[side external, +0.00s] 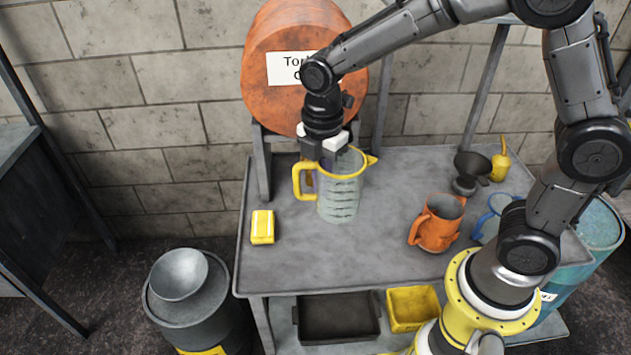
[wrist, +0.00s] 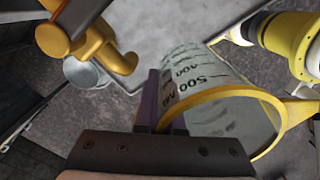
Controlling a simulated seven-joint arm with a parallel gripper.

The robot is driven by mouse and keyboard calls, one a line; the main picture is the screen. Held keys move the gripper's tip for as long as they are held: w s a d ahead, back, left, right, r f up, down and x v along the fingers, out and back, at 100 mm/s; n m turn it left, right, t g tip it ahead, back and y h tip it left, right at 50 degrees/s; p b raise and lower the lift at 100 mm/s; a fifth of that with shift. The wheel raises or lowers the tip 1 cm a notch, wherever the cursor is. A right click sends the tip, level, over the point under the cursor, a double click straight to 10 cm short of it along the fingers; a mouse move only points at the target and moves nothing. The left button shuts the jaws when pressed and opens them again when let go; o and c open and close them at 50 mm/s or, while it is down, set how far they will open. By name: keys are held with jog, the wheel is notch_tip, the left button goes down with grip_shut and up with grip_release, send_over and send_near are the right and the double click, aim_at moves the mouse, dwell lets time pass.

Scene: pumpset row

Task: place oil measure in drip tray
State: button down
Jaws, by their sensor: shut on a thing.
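The oil measure (side external: 341,190) is a clear jug with a yellow rim, spout and handle and dark scale marks. It is upright over the bench's left half; I cannot tell if its base touches the top. My gripper (side external: 322,160) points down, shut on its rim and wall near the handle side. In the wrist view, the measure (wrist: 205,88) shows its marks and yellow rim beside a finger of my gripper (wrist: 162,98).
An orange drum (side external: 300,65) stands behind the measure, its tap (wrist: 85,40) close by. A yellow block (side external: 262,226) and orange jug (side external: 437,222) flank the measure. A yellow bin (side external: 412,308) adjoins the tray. The bench's front-middle (side external: 340,262) is clear; its top overhangs the shelf.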

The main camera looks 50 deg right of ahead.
jog(key=w+a+r+m, duration=0.2)
jog(key=a+r+m, duration=0.4)
jog(key=r, duration=0.4)
jog(key=w+a+r+m, duration=0.1)
jog(key=a+r+m, duration=0.4)
jog(key=a+r, duration=0.45)
jog(key=s+d+n, duration=0.3)
jog(key=s+d, duration=0.1)
jog(key=d, duration=0.9)
jog(key=s+d+n, duration=0.3)
jog(key=s+d, duration=0.1)
jog(key=d, duration=0.9)
notch_tip(320, 180, down, 31)
jog(key=shift+r, duration=0.2)
jog(key=shift+d, duration=0.1)
notch_tip(320, 180, down, 10)
jog(key=shift+r, duration=0.2)
